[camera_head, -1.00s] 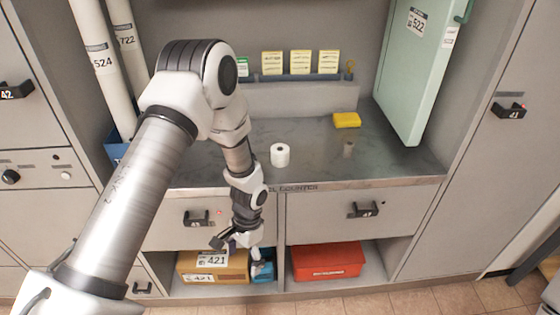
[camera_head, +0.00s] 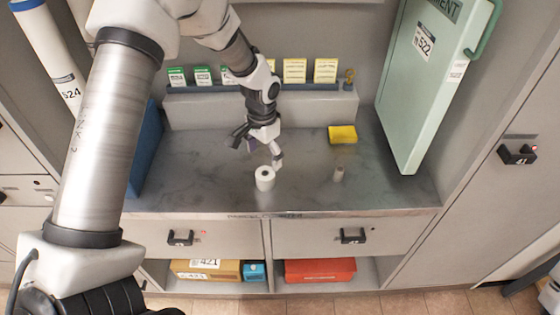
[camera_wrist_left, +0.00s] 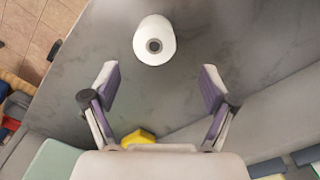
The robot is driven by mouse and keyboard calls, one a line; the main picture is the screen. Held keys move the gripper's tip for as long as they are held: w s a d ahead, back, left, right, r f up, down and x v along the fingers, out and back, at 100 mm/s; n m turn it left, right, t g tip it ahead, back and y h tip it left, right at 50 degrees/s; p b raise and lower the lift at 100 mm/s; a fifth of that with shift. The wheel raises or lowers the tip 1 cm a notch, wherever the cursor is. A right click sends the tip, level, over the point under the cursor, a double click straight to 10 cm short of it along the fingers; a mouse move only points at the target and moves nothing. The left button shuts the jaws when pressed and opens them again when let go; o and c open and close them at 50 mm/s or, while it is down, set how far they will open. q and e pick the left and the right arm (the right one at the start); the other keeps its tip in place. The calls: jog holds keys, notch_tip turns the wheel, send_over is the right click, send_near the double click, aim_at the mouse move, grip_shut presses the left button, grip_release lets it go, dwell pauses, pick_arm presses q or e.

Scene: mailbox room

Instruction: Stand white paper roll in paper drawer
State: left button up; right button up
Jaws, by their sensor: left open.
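The white paper roll (camera_head: 264,178) stands upright on the grey counter, near its front edge. It also shows from above in the left wrist view (camera_wrist_left: 155,40), beyond the fingertips. My left gripper (camera_head: 256,155) is just above and behind the roll in the head view, open and empty; its two spread fingers show in the left wrist view (camera_wrist_left: 160,82). Two shut drawers with black handles are under the counter, a left drawer (camera_head: 220,237) and a right drawer (camera_head: 310,235). I cannot tell which is the paper drawer. My right gripper is not in view.
A pale green panel (camera_head: 425,85) stands at right. A cardboard box (camera_head: 205,269) and a red box (camera_head: 320,270) fill the shelf below.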

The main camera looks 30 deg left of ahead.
aim_at(265, 173)
pick_arm(q)
jog(key=shift+f, duration=0.3)
jog(key=shift+s+d+f+p, duration=0.15)
jog(key=shift+s+f+p, duration=0.15)
jog(key=shift+s+f, duration=0.25)
jog(key=shift+s+d+f+p, duration=0.1)
jog(key=shift+s+f+p, duration=0.2)
jog(key=shift+f, duration=0.4)
jog(key=f, duration=0.1)
jog(key=w+f, duration=0.1)
jog(key=f, duration=0.1)
jog(key=shift+f, duration=0.25)
jog(key=shift+w+f, duration=0.1)
jog(key=shift+f, duration=0.2)
jog(key=shift+s+r, duration=0.15)
jog(key=shift+s, duration=0.15)
jog(key=c, duration=1.4)
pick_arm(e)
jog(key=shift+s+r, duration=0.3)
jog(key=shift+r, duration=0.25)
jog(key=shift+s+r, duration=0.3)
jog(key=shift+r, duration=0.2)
pick_arm(q)
jog(key=shift+r, duration=0.1)
